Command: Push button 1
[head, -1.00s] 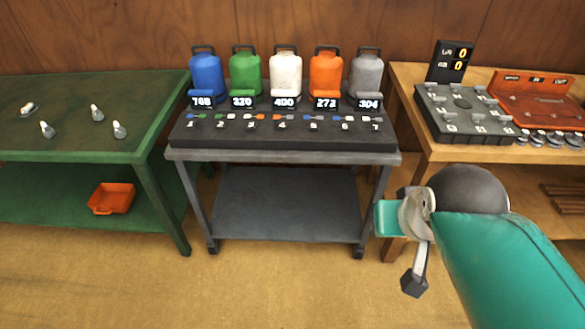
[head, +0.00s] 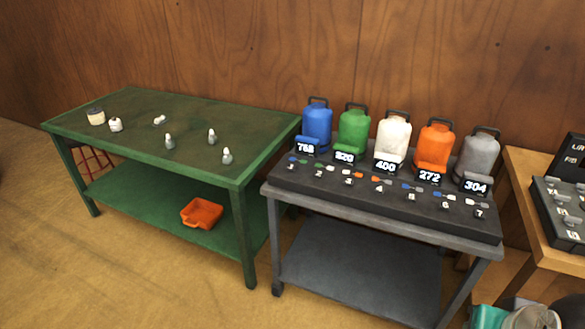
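Button 1 (head: 291,167) is the leftmost of a row of small numbered buttons along a dark console (head: 385,198), in the head view. Small coloured two-tone markers lie between the numbers. The console sits on a grey metal table right of centre. Parts of my arm show at the bottom right edge, well to the right of button 1 and apart from it. My gripper's fingers are not visible.
Blue (head: 317,124), green, white, orange and grey canisters with number displays stand behind the buttons. A green table (head: 200,110) with small grey-white pieces is at left, an orange tray (head: 201,213) on its shelf. A wooden table (head: 535,180) is at right. Open floor lies in front.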

